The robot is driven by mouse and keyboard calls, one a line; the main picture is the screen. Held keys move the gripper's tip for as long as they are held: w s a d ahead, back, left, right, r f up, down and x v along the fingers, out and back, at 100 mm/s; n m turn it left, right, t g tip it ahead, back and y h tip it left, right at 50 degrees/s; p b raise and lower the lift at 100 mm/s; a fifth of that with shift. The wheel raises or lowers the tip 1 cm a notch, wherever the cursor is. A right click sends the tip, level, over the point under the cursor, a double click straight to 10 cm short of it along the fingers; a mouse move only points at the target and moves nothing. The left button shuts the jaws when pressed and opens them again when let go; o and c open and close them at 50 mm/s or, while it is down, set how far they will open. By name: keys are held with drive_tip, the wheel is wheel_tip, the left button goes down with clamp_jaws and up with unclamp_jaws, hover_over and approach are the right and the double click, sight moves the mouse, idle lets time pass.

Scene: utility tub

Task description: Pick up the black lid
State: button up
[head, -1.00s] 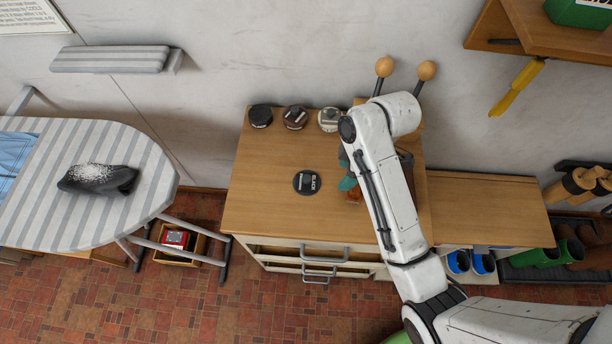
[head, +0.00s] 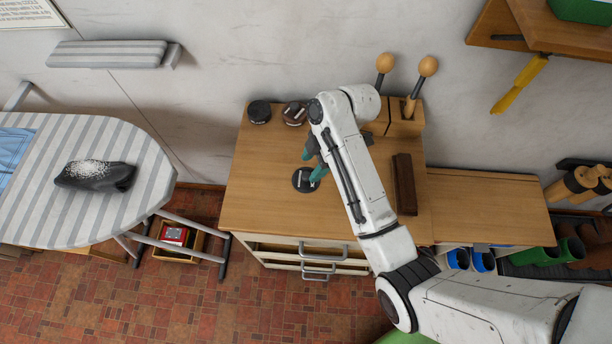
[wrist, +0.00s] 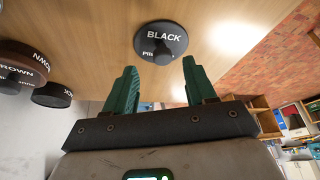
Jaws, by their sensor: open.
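The black lid (head: 299,186) is a round dark disc lying on the wooden cabinet top, partly covered by my gripper in the head view. In the wrist view the lid (wrist: 160,36) shows white lettering reading BLACK and a small knob, and lies just beyond the fingertips, in line with the gap between them. My gripper (head: 314,168) has teal fingers spread apart with nothing between them. It is over the lid's upper right side in the head view. In the wrist view my gripper (wrist: 157,64) looks apart from the lid.
A black tin (head: 259,111) and a brown tin (head: 293,113) stand along the cabinet's back edge. A long dark brown block (head: 404,184) and a wooden box (head: 403,122) are to the right. The cabinet top (head: 262,190) is clear left of the lid.

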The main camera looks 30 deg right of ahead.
sight(307, 175)
drive_tip(key=shift+x, duration=1.9)
drive_tip(key=shift+s, duration=0.2)
drive_tip(key=shift+c, duration=0.4)
clamp_jaws()
